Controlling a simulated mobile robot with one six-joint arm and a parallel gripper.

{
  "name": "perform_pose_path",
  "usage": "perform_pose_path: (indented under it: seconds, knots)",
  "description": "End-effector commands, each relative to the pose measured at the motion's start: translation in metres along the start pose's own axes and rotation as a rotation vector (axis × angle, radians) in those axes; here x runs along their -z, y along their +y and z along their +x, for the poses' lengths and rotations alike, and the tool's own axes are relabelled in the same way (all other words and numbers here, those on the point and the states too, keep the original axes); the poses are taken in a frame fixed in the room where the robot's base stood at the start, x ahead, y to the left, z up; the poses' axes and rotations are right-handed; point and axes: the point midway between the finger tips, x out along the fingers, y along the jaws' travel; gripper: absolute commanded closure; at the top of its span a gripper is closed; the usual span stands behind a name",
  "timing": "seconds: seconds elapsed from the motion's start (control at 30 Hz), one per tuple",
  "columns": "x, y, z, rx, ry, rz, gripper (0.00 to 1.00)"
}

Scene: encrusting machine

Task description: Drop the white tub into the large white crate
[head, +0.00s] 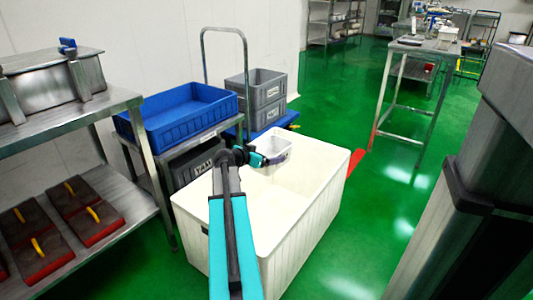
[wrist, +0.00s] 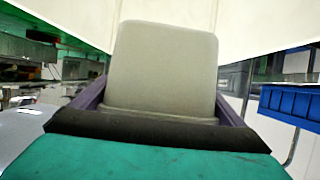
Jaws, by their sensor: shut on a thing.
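The white tub (head: 276,152) is small and open-topped. In the head view it appears over the far part of the large white crate (head: 318,212), which stands on the green floor with its open top up. My gripper (head: 262,159) is shut on the tub from its left side. In the wrist view the tub (wrist: 160,68) fills the middle between the dark fingers, looking pale grey. A cream surface across the top of that view looks like the crate. The tub's exact height over the crate's rim is hard to tell.
A blue tray (head: 183,112) on a cart and stacked grey crates (head: 258,95) stand behind and left of the large crate. A metal shelf (head: 100,112) is at the left. A dark steel machine (head: 470,215) is at the right.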

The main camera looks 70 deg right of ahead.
Motion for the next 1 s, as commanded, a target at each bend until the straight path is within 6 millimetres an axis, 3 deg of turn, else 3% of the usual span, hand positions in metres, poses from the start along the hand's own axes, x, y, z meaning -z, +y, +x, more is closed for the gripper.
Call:
perform_pose_path:
  seconds: [0.5, 1.0]
  knots:
    - [-0.042, -0.003, 0.014, 0.005, 0.0, -0.004, 0.31]
    - [-0.051, -0.004, 0.018, 0.006, 0.0, -0.002, 0.31]
